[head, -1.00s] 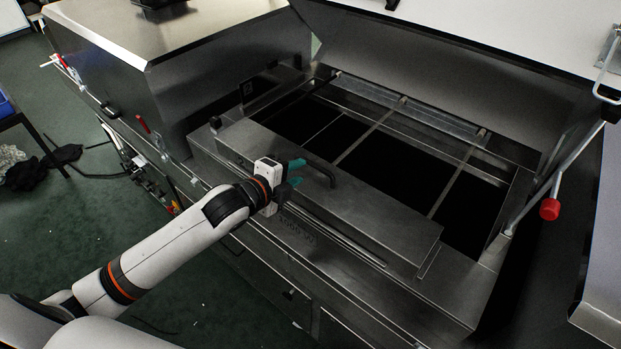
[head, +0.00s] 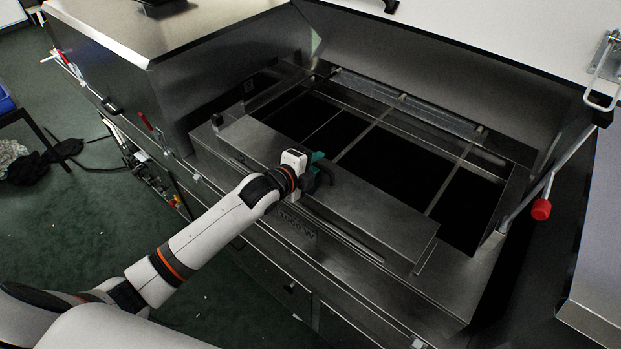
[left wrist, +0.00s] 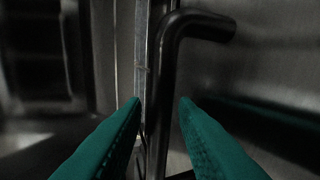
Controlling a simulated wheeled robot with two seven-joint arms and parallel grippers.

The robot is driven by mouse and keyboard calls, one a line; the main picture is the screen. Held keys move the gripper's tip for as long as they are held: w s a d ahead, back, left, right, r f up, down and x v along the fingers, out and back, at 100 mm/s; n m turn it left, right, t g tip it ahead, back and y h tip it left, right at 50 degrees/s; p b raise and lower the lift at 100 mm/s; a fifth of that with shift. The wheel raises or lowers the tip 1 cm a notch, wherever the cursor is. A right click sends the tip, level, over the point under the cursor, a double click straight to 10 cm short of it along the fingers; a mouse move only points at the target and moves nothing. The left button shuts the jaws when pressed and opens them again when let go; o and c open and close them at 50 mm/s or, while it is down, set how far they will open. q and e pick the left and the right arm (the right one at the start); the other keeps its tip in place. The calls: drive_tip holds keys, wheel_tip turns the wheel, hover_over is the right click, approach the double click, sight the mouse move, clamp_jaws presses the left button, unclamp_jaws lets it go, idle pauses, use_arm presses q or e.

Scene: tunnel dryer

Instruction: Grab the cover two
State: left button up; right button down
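The cover (head: 375,215) is a long flat metal plate lying along the front of the open dryer. A dark bent handle (head: 322,165) stands on it. My left gripper (head: 318,168) is at this handle. In the left wrist view the teal fingers (left wrist: 160,105) are apart, with the dark handle (left wrist: 165,75) between and just beyond their tips. A gap shows on either side of it, so the gripper is open. The gripper hides part of the handle in the head view. My right gripper is not in view.
The dryer's opening (head: 400,165) behind the cover is dark, crossed by thin metal bars. A raised lid (head: 430,75) stands behind it. A strut with a red knob (head: 541,210) is at the right. A metal housing (head: 180,60) rises at the left.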

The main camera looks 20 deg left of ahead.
use_arm(q)
clamp_jaws()
drive_tip(key=shift+r, duration=0.1)
